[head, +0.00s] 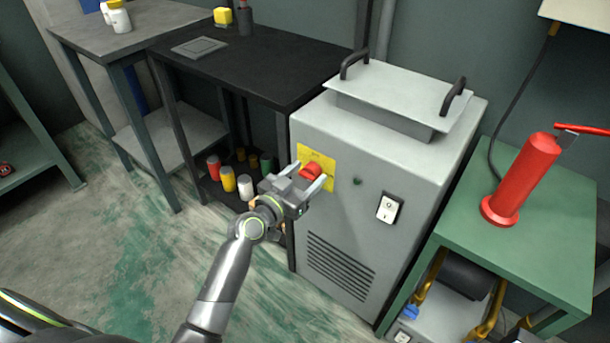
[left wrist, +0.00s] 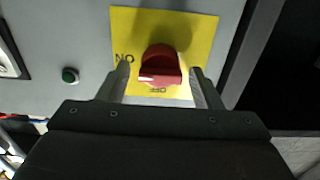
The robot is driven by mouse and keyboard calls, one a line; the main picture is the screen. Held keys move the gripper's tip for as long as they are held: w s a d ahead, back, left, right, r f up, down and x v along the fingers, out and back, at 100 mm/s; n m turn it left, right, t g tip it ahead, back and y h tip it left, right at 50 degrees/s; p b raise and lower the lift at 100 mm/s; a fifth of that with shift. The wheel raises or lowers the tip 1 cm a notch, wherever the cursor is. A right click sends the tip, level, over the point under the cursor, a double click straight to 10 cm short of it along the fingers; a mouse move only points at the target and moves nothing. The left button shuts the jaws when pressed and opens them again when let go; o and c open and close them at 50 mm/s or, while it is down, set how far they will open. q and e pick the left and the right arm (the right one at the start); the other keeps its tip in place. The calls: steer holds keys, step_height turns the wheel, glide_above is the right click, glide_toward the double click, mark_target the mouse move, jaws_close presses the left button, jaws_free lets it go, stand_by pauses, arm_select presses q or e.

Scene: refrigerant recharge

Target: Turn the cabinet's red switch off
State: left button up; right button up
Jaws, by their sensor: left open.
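The grey cabinet (head: 365,180) stands in the middle of the head view. Its red switch (head: 311,171) is a rotary knob on a yellow plate (head: 330,182) on the front face. In the left wrist view the red switch (left wrist: 160,66) shows close up, with a pale mark at its lower left edge and lettering on the yellow plate (left wrist: 199,33) at its left and below. My left gripper (head: 309,182) is open, its fingers (left wrist: 164,80) on either side of the knob, apart from it as far as I can see. My right gripper is not in view.
A green table (head: 535,230) with a red extinguisher-like cylinder (head: 522,178) stands at right. A black table (head: 270,68) stands at left, with several bottles below.

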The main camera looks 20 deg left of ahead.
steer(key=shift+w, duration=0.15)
arm_select(q)
steer(key=c, duration=0.9)
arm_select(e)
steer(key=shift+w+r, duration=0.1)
arm_select(q)
steer(key=shift+n, duration=0.3)
steer(key=shift+c, duration=0.2)
steer(key=n, duration=0.3)
steer(key=shift+a+n, duration=0.1)
steer(key=shift+n, duration=0.2)
steer(key=n+p, duration=0.1)
steer(key=n, duration=0.3)
steer(key=shift+w+n, duration=0.1)
steer(key=shift+n, duration=0.2)
steer(key=n+p, duration=0.1)
steer(key=n, duration=0.2)
steer(key=shift+a+f+n, duration=0.1)
steer(key=shift+n, duration=0.2)
steer(key=n+p, duration=0.1)
steer(key=n, duration=0.2)
steer(key=shift+f+n, duration=0.1)
steer(key=shift+n, duration=1.2)
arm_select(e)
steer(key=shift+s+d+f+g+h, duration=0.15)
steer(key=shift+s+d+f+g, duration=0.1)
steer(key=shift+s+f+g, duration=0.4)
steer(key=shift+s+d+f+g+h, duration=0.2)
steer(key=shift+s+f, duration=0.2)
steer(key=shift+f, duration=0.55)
